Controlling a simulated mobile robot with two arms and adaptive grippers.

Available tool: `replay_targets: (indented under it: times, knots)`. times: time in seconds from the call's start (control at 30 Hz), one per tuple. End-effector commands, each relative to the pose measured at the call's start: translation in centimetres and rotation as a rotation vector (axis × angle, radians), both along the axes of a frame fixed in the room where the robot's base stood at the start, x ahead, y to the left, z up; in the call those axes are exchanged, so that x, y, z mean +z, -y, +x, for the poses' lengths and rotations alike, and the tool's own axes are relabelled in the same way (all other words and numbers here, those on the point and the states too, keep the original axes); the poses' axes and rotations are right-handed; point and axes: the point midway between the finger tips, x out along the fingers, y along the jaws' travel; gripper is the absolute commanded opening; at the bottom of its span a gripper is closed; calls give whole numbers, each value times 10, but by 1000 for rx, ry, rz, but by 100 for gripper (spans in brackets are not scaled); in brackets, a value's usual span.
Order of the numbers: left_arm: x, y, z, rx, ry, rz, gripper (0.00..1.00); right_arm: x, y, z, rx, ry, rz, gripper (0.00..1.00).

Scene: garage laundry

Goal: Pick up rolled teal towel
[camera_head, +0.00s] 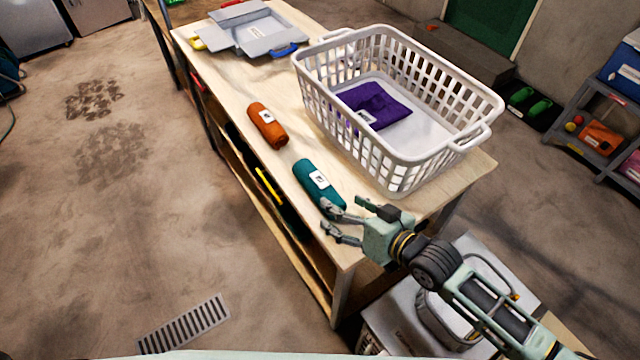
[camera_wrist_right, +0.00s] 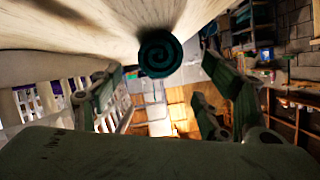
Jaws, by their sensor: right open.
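The rolled teal towel (camera_head: 319,188) lies on the wooden table near its front edge, with a white label on top. In the right wrist view its spiral end (camera_wrist_right: 160,54) faces the camera, between the spread fingers and beyond them. My right gripper (camera_head: 341,219) is open and empty at the near end of the towel. One finger overlaps the towel's end in the head view; I cannot tell whether it touches. My left gripper is not in view.
An orange rolled towel (camera_head: 267,125) lies farther back on the table (camera_head: 222,85). A white laundry basket (camera_head: 420,150) holding a folded purple cloth (camera_head: 375,105) stands to the right of the teal towel. A grey folding board (camera_head: 256,32) lies at the far end.

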Motion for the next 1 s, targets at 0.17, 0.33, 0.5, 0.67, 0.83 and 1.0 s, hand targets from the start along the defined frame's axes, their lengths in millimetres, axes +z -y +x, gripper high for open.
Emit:
replay_targets:
  times: [0.17, 0.33, 0.5, 0.67, 0.83, 1.0]
  knots:
    - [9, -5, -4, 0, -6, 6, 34, -11, -13, 13, -1, -1, -1, 70]
    - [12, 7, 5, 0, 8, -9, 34, -20, -25, 26, 0, 1, -1, 70]
    - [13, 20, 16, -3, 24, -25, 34, -23, -28, 29, 0, 1, -2, 70]
    - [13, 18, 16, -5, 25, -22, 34, -24, -28, 29, 0, 1, -2, 70]
    - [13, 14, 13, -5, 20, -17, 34, -24, -28, 29, -1, 1, -1, 56]
    - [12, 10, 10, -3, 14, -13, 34, -24, -28, 29, 0, 0, -2, 41]
